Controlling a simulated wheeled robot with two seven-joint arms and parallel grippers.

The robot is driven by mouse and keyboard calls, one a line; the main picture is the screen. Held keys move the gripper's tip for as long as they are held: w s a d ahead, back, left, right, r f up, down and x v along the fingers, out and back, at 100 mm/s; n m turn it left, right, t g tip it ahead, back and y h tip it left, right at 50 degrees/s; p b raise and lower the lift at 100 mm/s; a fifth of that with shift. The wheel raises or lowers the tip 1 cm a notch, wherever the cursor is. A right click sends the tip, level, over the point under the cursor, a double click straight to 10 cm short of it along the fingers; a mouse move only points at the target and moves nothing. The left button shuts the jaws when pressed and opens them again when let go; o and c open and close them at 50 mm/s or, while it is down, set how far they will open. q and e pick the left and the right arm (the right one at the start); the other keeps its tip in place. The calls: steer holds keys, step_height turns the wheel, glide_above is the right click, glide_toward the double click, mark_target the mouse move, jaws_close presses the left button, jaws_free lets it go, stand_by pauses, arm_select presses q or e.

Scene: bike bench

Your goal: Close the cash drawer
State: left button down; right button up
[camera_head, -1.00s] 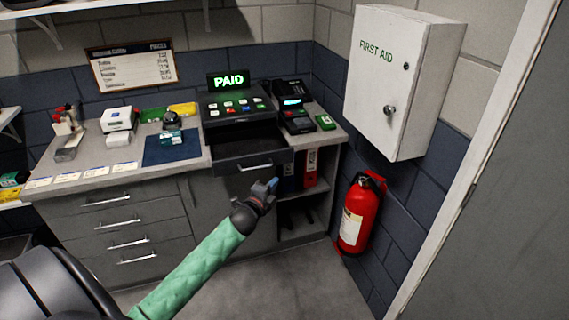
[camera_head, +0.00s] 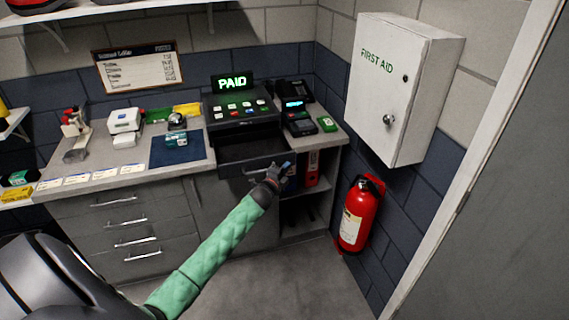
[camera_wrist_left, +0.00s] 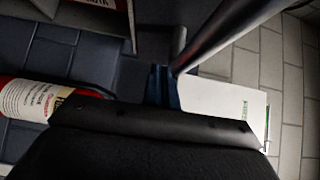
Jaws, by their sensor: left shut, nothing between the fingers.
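The cash drawer (camera_head: 236,168) sticks out open below the dark register (camera_head: 240,108) with the lit PAID sign, and its dark inside shows. My left gripper (camera_head: 287,166) is shut and empty, in front of the right part of the drawer front, partly covering it and its handle. In the left wrist view the blue fingertips (camera_wrist_left: 163,78) are together, close to a slanting metal bar (camera_wrist_left: 225,35) that looks like the drawer handle. I cannot tell whether they touch it. My right gripper is not in view.
A card terminal (camera_head: 299,122) and phone stand right of the register. A blue mat (camera_head: 168,156) and bell lie to its left. A first aid cabinet (camera_head: 400,95) hangs at right above a red fire extinguisher (camera_head: 356,215). Open shelves (camera_head: 305,222) are below the counter.

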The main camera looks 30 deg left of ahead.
mark_target(275, 151)
arm_select(q)
steer(key=shift+w+a, duration=0.35)
steer(key=shift+a, duration=0.05)
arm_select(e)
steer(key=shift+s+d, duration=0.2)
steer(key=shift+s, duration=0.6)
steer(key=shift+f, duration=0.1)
